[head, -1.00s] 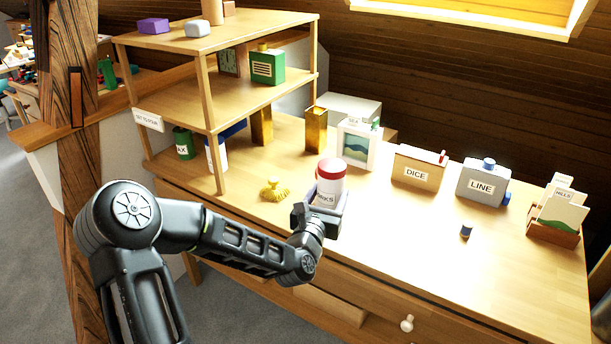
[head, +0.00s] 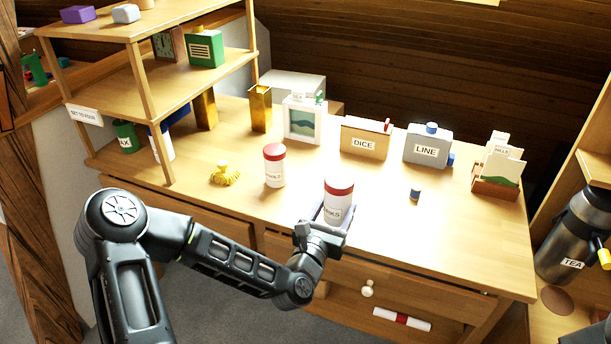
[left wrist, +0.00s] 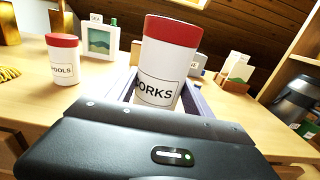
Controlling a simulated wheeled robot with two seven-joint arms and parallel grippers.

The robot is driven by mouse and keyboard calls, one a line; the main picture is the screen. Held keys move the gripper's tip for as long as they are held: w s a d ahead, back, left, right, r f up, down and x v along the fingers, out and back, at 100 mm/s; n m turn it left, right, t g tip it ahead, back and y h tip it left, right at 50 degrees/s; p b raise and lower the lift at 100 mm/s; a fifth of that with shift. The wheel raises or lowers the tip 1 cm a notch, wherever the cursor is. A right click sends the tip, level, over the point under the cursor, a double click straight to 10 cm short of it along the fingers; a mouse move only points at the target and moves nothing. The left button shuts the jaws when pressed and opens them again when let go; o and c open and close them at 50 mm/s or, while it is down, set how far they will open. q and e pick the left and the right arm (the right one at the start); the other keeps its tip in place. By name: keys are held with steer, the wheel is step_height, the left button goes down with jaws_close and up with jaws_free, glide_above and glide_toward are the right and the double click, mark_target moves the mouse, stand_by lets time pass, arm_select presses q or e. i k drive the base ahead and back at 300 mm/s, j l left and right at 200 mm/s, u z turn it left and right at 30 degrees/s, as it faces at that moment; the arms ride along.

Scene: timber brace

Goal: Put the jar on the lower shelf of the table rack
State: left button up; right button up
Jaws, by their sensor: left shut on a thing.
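A white jar with a red lid (head: 337,204) is upright in my left gripper (head: 323,225), above the front part of the table top. Its label ends in "ORKS" in the left wrist view (left wrist: 160,75); the jaws hide its lower part. The table rack stands at the left, with a top board (head: 165,17) and a lower shelf (head: 120,90). The lower shelf carries a green box (head: 206,50) and a clock (head: 168,45).
A yellow brush-like thing (head: 224,176) lies between rack and jars. Brass vases (head: 260,108), a picture box (head: 303,120), a DICE box (head: 364,140) and a LINE canister (head: 427,147) stand behind. The rack's front post (head: 158,145) rises from the table. The lower shelf's front left is bare.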

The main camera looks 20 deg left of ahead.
mark_target(151, 74)
steer(key=k+j+z, duration=0.1)
steer(key=j, duration=0.3)
steer(key=k+j, duration=0.1)
steer(key=j, duration=0.3)
steer(key=j+z, duration=0.15)
steer(key=j, duration=0.25)
steer(key=k+j+z, duration=0.1)
steer(key=j, duration=0.25)
steer(key=k+j+z, duration=0.1)
steer(key=j, duration=0.25)
steer(key=k+j, duration=0.25)
steer(key=k+j+z, duration=0.15)
steer(key=j, duration=0.35)
